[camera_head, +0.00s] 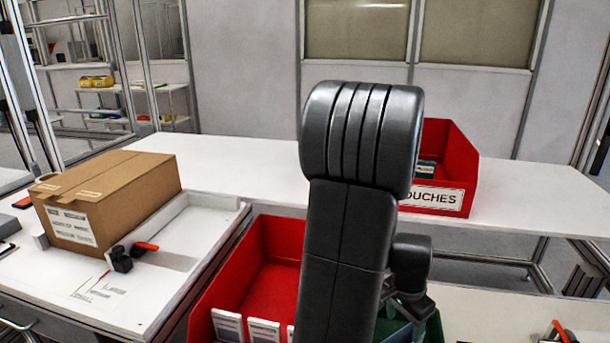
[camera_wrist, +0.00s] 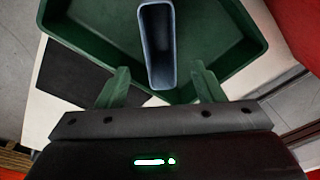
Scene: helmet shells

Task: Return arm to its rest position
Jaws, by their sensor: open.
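My arm (camera_head: 345,220) is dark and stands folded upright in the middle of the head view, hiding part of the scene behind it. My gripper (camera_wrist: 158,70) shows in the wrist view with two green fingers spread apart. A narrow blue-grey open-topped box (camera_wrist: 157,50) shows between and beyond the fingers, over a green bin (camera_wrist: 75,45). I cannot tell whether the fingers touch it, but they are not closed on it. In the head view the gripper is mostly hidden low down, near a bit of the green bin (camera_head: 432,328).
A red bin (camera_head: 225,290) with white-labelled packs stands left of my arm. Another red bin (camera_head: 455,150), labelled "...OUCHES", stands on the white table (camera_head: 240,160) behind. A cardboard box (camera_head: 110,195) sits at left beside a small black and orange tool (camera_head: 123,258). The table's back left is clear.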

